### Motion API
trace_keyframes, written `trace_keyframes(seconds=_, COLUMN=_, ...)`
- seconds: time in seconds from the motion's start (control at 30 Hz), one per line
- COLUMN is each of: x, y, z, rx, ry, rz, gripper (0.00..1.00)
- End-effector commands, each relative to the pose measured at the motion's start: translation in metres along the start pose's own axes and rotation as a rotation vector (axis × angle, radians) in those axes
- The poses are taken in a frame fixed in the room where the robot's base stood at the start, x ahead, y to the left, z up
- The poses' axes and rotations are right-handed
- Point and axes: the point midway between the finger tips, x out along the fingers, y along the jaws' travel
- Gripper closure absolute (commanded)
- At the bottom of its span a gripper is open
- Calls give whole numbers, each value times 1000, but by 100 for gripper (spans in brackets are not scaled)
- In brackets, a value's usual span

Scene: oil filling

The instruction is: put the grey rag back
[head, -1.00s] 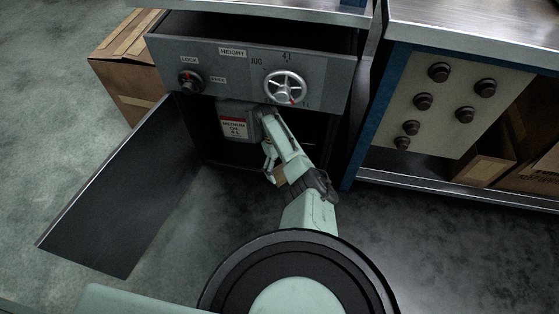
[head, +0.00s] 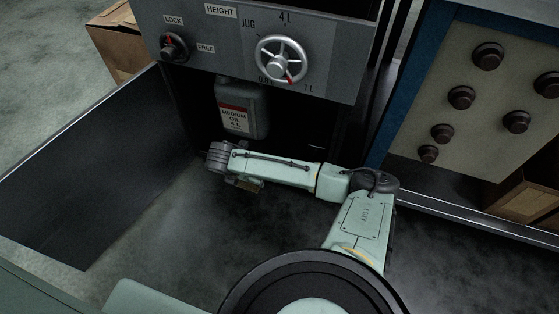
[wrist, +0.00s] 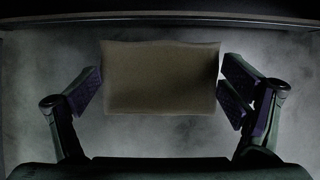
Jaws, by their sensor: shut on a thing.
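A flat, roughly rectangular grey-brown rag (wrist: 160,76) spans the space between the two fingers of my gripper (wrist: 163,92) in the wrist view. The fingers hold it from its left and right sides. It hangs above a dim grey surface. In the head view my arm reaches left, low in front of the open cabinet. The fingers are mostly hidden behind the arm there.
A grey oil can (head: 240,110) labelled medium oil stands in the cabinet under the panel (head: 340,70) with its handwheel (head: 282,59) and lock knob (head: 174,47). The open door (head: 85,165) lies to the left. Cardboard boxes (head: 525,195) sit at right.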

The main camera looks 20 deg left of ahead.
Motion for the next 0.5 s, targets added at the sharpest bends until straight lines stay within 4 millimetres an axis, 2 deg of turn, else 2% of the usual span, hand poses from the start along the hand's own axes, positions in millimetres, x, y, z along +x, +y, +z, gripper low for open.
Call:
trace_keyframes(seconds=0.17, x=20, y=-12, z=31, rx=-5, ry=-4, rz=0, gripper=31)
trace_keyframes(seconds=0.5, x=61, y=-38, z=106, rx=-2, ry=-4, rz=-1, gripper=31)
